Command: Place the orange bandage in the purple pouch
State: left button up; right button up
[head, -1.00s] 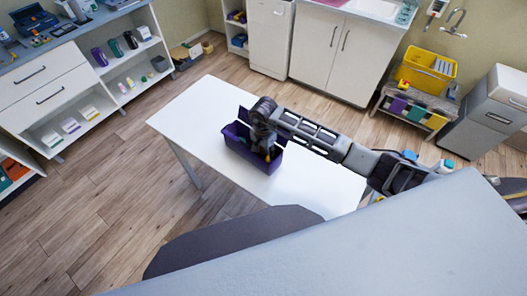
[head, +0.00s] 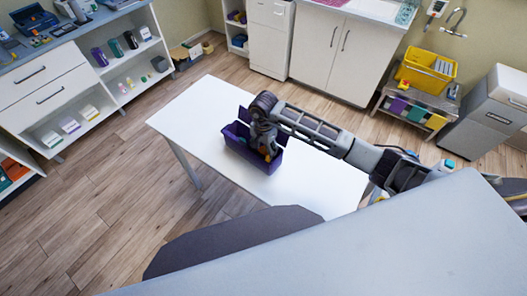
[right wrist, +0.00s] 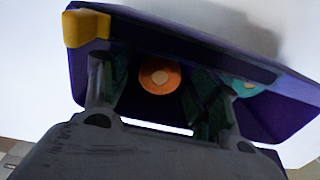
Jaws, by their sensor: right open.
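The purple pouch (head: 240,147) stands open on the white table, its lid raised at the back. My right gripper (head: 265,150) reaches down into its right part. In the right wrist view the pouch (right wrist: 215,40) fills the upper middle. The orange bandage (right wrist: 160,77), a round roll, lies inside the pouch between the two spread fingers of my right gripper (right wrist: 160,95). The gripper is open, and I cannot tell whether a finger touches the roll. A teal roll (right wrist: 244,88) lies to the right, beyond the right finger. My left gripper is not in view.
The white table (head: 190,120) is otherwise clear around the pouch. A dark grey rounded shape (head: 230,235) lies at its near edge. Shelves (head: 130,75) stand at the left, and a yellow basket (head: 425,72) on a low rack at the right.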

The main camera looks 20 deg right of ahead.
aim_at(264, 150)
notch_tip(264, 150, up, 10)
jog(key=b, duration=0.1)
dwell(0.5)
